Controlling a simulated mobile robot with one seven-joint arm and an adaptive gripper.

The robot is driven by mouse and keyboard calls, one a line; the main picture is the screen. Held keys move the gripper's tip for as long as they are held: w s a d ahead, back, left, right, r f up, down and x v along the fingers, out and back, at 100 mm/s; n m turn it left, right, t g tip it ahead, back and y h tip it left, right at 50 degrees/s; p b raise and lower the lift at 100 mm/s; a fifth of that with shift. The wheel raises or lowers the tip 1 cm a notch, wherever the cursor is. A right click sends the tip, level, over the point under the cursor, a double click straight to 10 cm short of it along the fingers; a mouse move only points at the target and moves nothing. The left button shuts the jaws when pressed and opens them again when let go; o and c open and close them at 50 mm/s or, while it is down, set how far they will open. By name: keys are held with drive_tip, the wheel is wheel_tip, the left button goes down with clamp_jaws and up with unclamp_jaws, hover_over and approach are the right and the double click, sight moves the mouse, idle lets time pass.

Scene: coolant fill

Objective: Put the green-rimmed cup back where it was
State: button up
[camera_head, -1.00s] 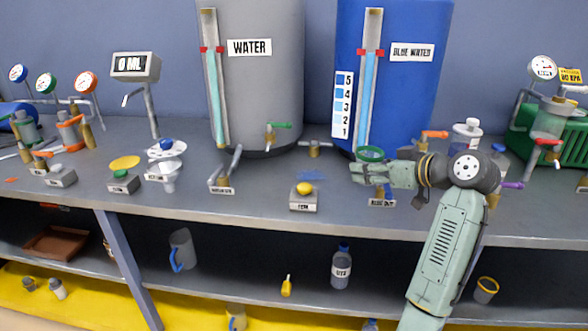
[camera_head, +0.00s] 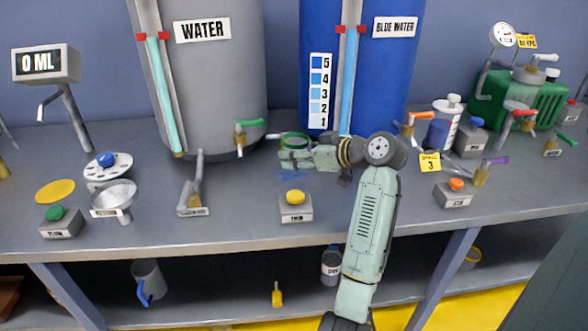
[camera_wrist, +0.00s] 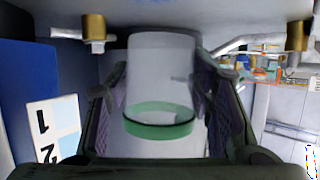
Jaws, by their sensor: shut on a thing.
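The green-rimmed cup (camera_wrist: 160,85) is clear with a green band, and stands between the two fingers of my gripper (camera_wrist: 165,120) in the wrist view. My gripper is shut on it. In the head view the cup's green rim (camera_head: 294,140) shows at the end of my gripper (camera_head: 298,156), in front of the gap between the grey and blue tanks. My gripper's fingers hide part of the cup's body. I cannot tell whether the cup touches the bench.
The grey WATER tank (camera_head: 215,70) with a green-handled tap (camera_head: 245,130) stands behind left. The BLUE WATER tank (camera_head: 395,75) stands behind. A yellow-button box (camera_head: 296,208) sits in front, near a blue smear (camera_head: 292,176). The bench (camera_head: 240,215) is clear left of that box.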

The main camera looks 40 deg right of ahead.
sight(297, 182)
drive_tip(key=shift+f+p, duration=0.5)
drive_tip(key=shift+f, duration=2.1)
drive_tip(key=shift+f, duration=0.15)
drive_tip(key=o, duration=1.3)
drive_tip(key=b+v, duration=0.3)
drive_tip(key=v, duration=0.9)
drive_tip(key=shift+a, duration=0.1)
